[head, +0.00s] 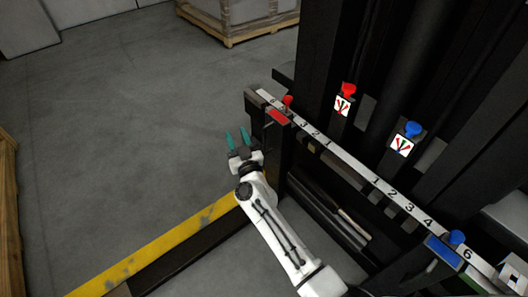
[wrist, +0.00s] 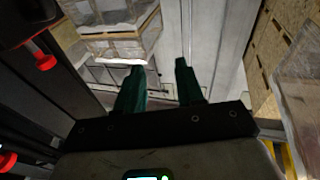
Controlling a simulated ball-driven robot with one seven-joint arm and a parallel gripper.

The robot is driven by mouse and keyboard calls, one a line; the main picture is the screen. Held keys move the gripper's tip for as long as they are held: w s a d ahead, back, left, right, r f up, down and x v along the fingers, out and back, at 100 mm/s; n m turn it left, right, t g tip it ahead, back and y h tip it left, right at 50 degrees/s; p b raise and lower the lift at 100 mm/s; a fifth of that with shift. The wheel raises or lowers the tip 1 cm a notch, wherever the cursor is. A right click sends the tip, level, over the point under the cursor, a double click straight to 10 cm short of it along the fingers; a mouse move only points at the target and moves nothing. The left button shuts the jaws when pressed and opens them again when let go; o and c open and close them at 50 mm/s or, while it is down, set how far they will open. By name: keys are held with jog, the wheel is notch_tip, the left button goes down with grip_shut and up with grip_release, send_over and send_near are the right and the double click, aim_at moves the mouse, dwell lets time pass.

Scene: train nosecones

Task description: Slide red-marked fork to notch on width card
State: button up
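The red-marked fork (head: 278,117) carries a red patch and sits near the left end of a white numbered scale bar (head: 343,157). A red knob (head: 287,101) stands above the patch. A white card with black marks (head: 514,276) shows at the lower right; I cannot tell whether it is the width card. My gripper (head: 238,138) has two teal fingers apart, with nothing between them. It is left of the red-marked fork, not touching it. In the wrist view my gripper (wrist: 159,72) points away from two red knobs at the left edge, the upper one (wrist: 43,60) being clearer.
A blue-marked fork (head: 443,250) with a blue knob (head: 456,237) is at the bar's right. Red (head: 347,91) and blue (head: 412,130) knobs stand above colored-mark plates. A yellow strip (head: 160,250) crosses the lower left. Grey floor at left is clear; a loaded pallet (head: 240,18) is behind.

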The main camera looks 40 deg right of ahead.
jog(key=d+f+m+g+h+b, duration=0.3)
jog(key=f+m+g+h, duration=0.15)
jog(key=f+h, duration=0.2)
jog(key=m+g+h+b, duration=0.2)
jog(key=m+g+b, duration=0.1)
jog(key=m+g, duration=0.15)
send_near(263, 141)
jog(key=shift+n+g, duration=0.3)
jog(key=shift+n, duration=0.1)
jog(key=b+x, duration=0.5)
jog(key=x, duration=0.4)
jog(key=shift+w+d, duration=0.25)
jog(key=shift+w+d+r, duration=0.1)
jog(key=shift+w+d, duration=0.15)
jog(key=shift+d, duration=0.25)
jog(key=shift+c, duration=0.3)
grip_shut()
